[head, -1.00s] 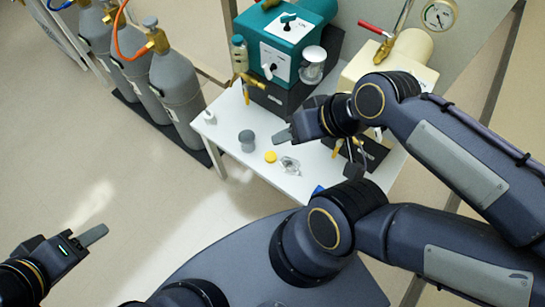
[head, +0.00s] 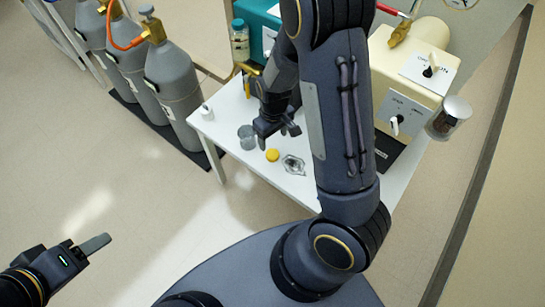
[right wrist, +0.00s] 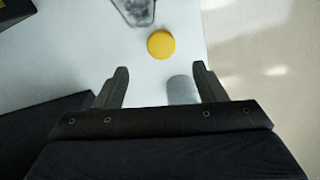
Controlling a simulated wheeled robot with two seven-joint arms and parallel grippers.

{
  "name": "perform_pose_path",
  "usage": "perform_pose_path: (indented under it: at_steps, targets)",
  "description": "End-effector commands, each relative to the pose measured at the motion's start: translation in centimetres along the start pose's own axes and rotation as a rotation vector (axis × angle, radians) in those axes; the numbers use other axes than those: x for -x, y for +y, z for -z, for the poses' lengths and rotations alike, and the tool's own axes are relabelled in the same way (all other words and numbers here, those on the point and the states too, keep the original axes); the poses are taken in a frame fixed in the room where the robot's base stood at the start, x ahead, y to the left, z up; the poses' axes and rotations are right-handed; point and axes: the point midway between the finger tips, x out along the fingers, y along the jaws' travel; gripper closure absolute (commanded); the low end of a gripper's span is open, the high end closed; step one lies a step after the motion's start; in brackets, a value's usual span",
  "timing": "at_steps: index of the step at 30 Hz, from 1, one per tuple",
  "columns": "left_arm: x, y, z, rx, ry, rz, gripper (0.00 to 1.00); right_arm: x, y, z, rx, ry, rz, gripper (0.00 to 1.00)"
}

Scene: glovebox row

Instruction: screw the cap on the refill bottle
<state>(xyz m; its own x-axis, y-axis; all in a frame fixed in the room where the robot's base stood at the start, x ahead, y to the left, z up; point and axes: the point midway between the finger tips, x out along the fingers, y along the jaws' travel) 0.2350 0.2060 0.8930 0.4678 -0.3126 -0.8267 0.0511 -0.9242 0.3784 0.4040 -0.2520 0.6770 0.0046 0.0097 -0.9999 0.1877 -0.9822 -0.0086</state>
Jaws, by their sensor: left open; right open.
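A round yellow cap (head: 272,155) lies on the white table. A grey cylinder (head: 247,137), perhaps the refill bottle, stands left of it. A clear faceted object (head: 293,164) lies to the cap's right. My right gripper (head: 279,127) is open and empty above the table beside the cap. My left gripper (head: 92,245) is open and empty, away from the table over the floor.
A small white bottle (head: 206,111) stands at the table's left corner. Grey gas cylinders (head: 175,85) stand left of the table (head: 223,128). A cream unit (head: 415,80) stands at the back right. My right arm hides the table's middle.

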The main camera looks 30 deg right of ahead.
Motion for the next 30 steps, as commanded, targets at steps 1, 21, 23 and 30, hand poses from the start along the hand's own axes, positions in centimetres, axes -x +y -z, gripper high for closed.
perform_pose_path:
  at_steps: [1, 21, 23, 30]
  targets:
    - [-0.1, 0.0, 0.0, 0.000, 0.000, 0.000, 0.45, -0.4, 0.1, 0.1, 0.007, -0.005, -0.008, 0.36]
    - [-0.6, -0.2, -0.3, 0.000, 0.000, 0.000, 0.45, -3.1, 0.1, 0.0, 0.008, -0.007, -0.009, 0.36]
    - [-0.5, -0.2, -0.3, 0.000, 0.000, 0.000, 0.45, -3.0, 0.1, 0.0, 0.008, -0.007, -0.009, 0.36]
    - [-0.7, -0.3, -0.4, 0.000, 0.000, 0.000, 0.45, -3.9, 0.0, -0.1, 0.008, -0.010, -0.009, 0.36]
